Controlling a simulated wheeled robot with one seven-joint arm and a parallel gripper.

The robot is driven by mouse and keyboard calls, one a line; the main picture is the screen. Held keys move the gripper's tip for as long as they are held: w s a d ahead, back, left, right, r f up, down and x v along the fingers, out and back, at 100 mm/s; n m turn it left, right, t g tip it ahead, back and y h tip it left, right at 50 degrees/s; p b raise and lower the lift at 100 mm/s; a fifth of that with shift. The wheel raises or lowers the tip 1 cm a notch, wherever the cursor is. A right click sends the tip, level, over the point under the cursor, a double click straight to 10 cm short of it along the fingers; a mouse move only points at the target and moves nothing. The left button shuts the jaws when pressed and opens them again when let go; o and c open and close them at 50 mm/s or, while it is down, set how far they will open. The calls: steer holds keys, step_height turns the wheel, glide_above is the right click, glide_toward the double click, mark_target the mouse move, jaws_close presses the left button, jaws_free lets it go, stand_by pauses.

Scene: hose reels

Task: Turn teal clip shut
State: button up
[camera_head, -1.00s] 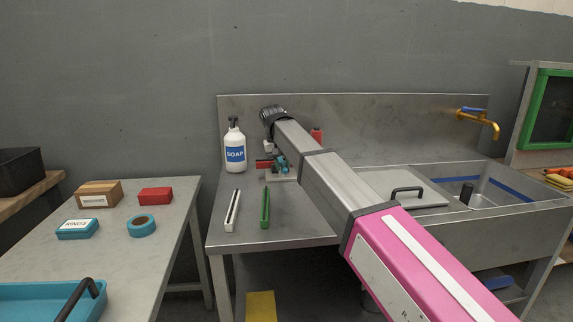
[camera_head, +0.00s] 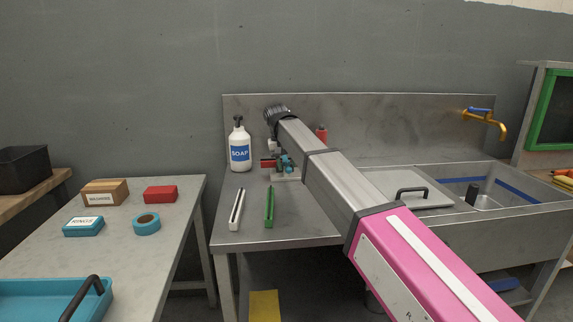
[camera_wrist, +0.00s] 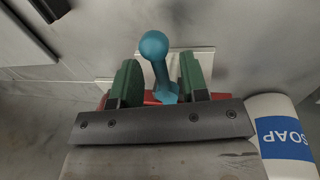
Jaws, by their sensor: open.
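The teal clip (camera_wrist: 158,60) shows in the wrist view as a lever with a round knob. It stands between the two green finger pads of my open gripper (camera_wrist: 158,82), with a visible gap on each side. A red part (camera_wrist: 150,98) and a pale base plate (camera_wrist: 203,60) lie behind it. In the head view the teal clip (camera_head: 287,164) is small, above a pale base on the steel counter, and partly hidden by my arm. My gripper is hard to make out there.
A soap bottle (camera_head: 239,148) stands left of the clip and shows close to the gripper in the wrist view (camera_wrist: 284,135). A white bar (camera_head: 237,209) and a green bar (camera_head: 269,206) lie in front. A red bottle (camera_head: 321,133) stands behind my arm.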

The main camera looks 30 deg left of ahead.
step_height(320, 180, up, 10)
steer(key=s+a, duration=0.1)
steer(key=shift+s+a+r, duration=0.15)
steer(key=shift+a+r, duration=0.1)
steer(key=shift+a, duration=0.05)
stand_by(0.5)
